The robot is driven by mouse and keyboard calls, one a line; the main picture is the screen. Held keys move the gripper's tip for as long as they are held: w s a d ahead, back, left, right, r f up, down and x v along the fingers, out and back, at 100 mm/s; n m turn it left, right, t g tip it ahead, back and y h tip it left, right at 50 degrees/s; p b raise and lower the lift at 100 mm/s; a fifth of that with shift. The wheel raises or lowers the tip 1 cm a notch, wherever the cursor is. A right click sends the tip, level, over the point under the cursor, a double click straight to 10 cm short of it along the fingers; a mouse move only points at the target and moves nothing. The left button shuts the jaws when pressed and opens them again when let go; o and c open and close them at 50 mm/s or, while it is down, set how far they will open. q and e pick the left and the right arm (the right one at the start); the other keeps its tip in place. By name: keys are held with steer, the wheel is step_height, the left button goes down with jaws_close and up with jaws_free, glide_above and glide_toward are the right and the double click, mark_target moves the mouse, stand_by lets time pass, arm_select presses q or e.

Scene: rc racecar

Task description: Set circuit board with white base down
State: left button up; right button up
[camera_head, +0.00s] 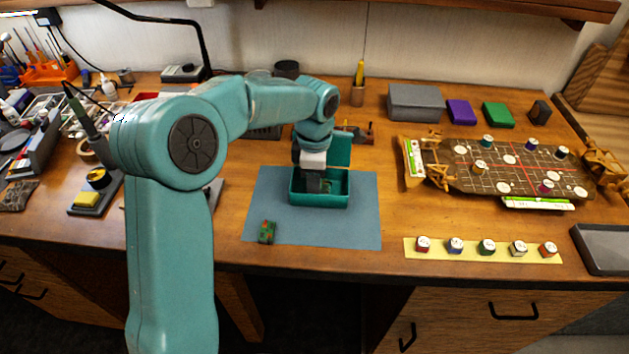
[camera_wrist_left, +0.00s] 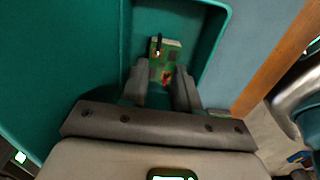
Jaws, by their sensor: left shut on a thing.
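A green circuit board (camera_wrist_left: 164,58) with a pale edge, a red part and a dark part sits between the fingers of my left gripper (camera_wrist_left: 163,88) in the left wrist view. The gripper is shut on it, inside or just above the open teal box (camera_head: 320,200). In the head view my left gripper (camera_head: 318,180) reaches down into that box and hides the board. Whether the board touches the box floor I cannot tell. Another small green board (camera_head: 267,232) with reddish parts lies on the blue mat, in front of the box and to its left. My right gripper is not in view.
The teal box stands on the blue mat (camera_head: 345,230), with its lid raised behind. A yellow strip (camera_head: 435,247) with several small pots lies right of the mat. A brown game board (camera_head: 505,165) lies behind it. The mat's front right is clear.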

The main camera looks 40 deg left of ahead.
arm_select(q)
steer(key=shift+f, duration=0.45)
steer(key=shift+f, duration=0.15)
steer(key=o, duration=0.7)
steer(key=shift+o, duration=0.2)
step_height(320, 180, up, 12)
steer(key=shift+r+p, duration=0.2)
steer(key=shift+p, duration=0.2)
